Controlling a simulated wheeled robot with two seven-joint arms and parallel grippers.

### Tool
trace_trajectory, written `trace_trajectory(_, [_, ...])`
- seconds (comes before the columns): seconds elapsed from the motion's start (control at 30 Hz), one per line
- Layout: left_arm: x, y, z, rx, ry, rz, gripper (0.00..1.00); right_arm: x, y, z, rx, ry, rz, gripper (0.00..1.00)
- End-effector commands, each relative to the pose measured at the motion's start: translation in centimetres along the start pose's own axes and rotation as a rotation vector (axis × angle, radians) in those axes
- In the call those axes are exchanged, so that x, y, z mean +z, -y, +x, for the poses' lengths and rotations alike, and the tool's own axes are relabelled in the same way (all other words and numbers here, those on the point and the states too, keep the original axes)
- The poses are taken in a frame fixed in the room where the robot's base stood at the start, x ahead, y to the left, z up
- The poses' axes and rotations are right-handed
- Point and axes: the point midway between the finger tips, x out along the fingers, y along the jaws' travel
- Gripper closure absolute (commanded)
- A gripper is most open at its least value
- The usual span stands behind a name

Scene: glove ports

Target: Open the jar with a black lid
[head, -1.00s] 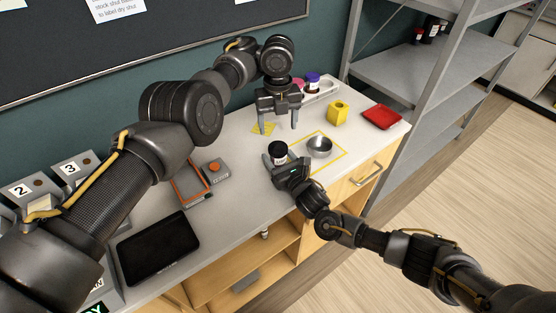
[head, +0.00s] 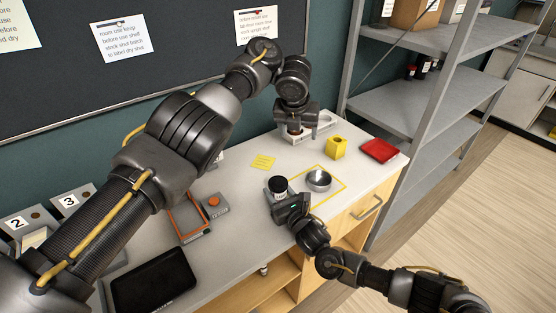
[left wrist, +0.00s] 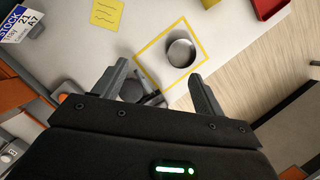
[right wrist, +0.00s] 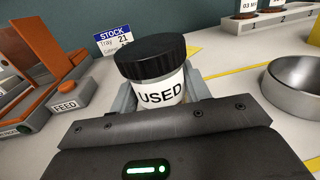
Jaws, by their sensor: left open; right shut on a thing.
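The jar (head: 279,188) with a black lid (right wrist: 150,56) stands near the table's front edge. Its white label (right wrist: 162,94) reads "USED" in the right wrist view. The lid sits on the jar. My right gripper (head: 290,205) is shut around the jar's body, below the lid. My left gripper (head: 295,130) is open and empty, raised above the back of the table. In the left wrist view, the black lid (left wrist: 131,91) shows far below, between the open fingers and nearer the left one.
A metal bowl (head: 318,180) stands inside a yellow taped square, right of the jar. A yellow block (head: 337,147), a red tray (head: 380,150) and a white rack (head: 325,122) lie farther back. A yellow note (head: 263,162) lies on the table. Grey shelving (head: 410,95) bounds the right.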

Motion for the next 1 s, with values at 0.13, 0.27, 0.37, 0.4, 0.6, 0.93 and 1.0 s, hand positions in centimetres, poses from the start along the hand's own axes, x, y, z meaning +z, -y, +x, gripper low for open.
trace_trajectory(0.13, [2.0, 2.2, -1.0, -0.02, 0.111, 0.26, 0.29, 0.1, 0.0, 0.0, 0.0, 0.001, 0.0, 1.0])
trace_trajectory(0.27, [2.7, 4.2, -1.3, -0.036, 0.174, 0.508, 0.29, 0.1, 0.0, 0.0, 0.0, 0.001, 0.0, 1.0])
trace_trajectory(0.37, [2.6, 5.4, -1.2, -0.047, 0.199, 0.707, 0.29, 0.1, 0.0, 0.0, 0.0, 0.001, 0.0, 1.0])
trace_trajectory(0.4, [2.4, 5.8, -1.1, -0.051, 0.202, 0.789, 0.29, 0.1, 0.0, 0.0, 0.0, 0.001, 0.0, 1.0])
trace_trajectory(0.6, [0.3, 6.2, 0.3, -0.081, 0.161, 1.187, 0.29, 0.1, 0.0, 0.0, 0.0, 0.001, 0.0, 1.0])
trace_trajectory(0.93, [-5.2, 1.0, 2.6, -0.201, -0.092, 1.696, 0.29, 0.1, 0.0, 0.0, 0.0, 0.001, 0.0, 1.0])
trace_trajectory(1.0, [-6.1, -0.4, 2.7, -0.232, -0.147, 1.755, 0.29, 0.1, 0.0, 0.0, 0.0, 0.001, 0.0, 1.0])
